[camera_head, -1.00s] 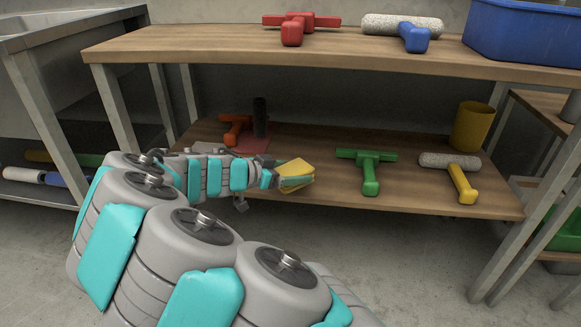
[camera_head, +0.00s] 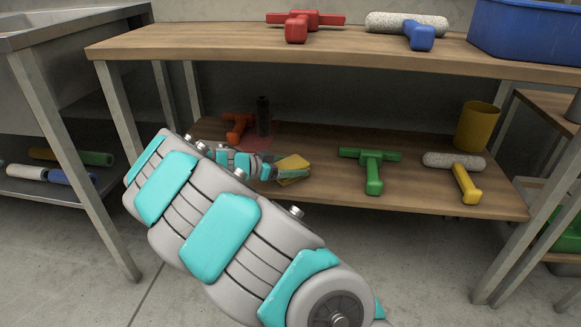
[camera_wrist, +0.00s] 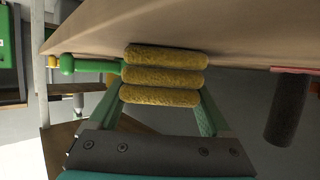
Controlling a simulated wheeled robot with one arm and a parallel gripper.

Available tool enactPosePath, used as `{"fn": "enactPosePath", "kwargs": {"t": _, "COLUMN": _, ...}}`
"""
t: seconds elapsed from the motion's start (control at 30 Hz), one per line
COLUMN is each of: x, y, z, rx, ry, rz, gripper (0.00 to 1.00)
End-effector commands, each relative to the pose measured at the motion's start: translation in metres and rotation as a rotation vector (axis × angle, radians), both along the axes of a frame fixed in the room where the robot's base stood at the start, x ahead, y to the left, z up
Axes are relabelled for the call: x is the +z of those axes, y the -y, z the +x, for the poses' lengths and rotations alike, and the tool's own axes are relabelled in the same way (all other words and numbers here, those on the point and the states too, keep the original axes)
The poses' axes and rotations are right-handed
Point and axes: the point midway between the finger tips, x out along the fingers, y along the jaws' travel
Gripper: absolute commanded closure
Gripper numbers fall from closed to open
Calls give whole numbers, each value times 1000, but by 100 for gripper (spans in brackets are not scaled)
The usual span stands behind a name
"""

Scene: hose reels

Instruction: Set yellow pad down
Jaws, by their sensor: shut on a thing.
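The yellow pad (camera_head: 293,163) is at my gripper (camera_head: 277,172) over the lower shelf (camera_head: 320,192), left of the green squeegee-like tool (camera_head: 373,170). In the wrist view, the pad (camera_wrist: 163,76) shows as several thick, fuzzy yellow ridges between the two green fingers of my gripper (camera_wrist: 162,95). The fingers are shut on it. The pad is very close to the wooden shelf surface (camera_wrist: 235,35). I cannot tell whether it touches. My forearm hides part of the shelf's left side.
An orange tool (camera_head: 238,127) and a dark cylinder (camera_head: 263,116) stand behind my wrist. A roller with a yellow handle (camera_head: 466,183) and a yellow cup (camera_head: 477,126) are at the right. The upper shelf (camera_head: 200,40) overhangs. Bare wood lies between pad and green tool.

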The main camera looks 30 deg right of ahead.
Motion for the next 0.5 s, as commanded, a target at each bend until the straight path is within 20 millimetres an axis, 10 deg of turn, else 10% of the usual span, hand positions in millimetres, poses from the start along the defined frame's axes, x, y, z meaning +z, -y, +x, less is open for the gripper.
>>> {"fn": "enactPosePath", "kwargs": {"t": 0.17, "x": -2, "y": 0, "z": 0, "rx": 0, "ry": 1, "rz": 0, "gripper": 73}}
{"fn": "enactPosePath", "kwargs": {"t": 0.2, "x": -2, "y": 0, "z": 0, "rx": 0, "ry": 1, "rz": 0, "gripper": 17}}
{"fn": "enactPosePath", "kwargs": {"t": 0.5, "x": -1, "y": 0, "z": 0, "rx": -1, "ry": 0, "rz": 0, "gripper": 0}}
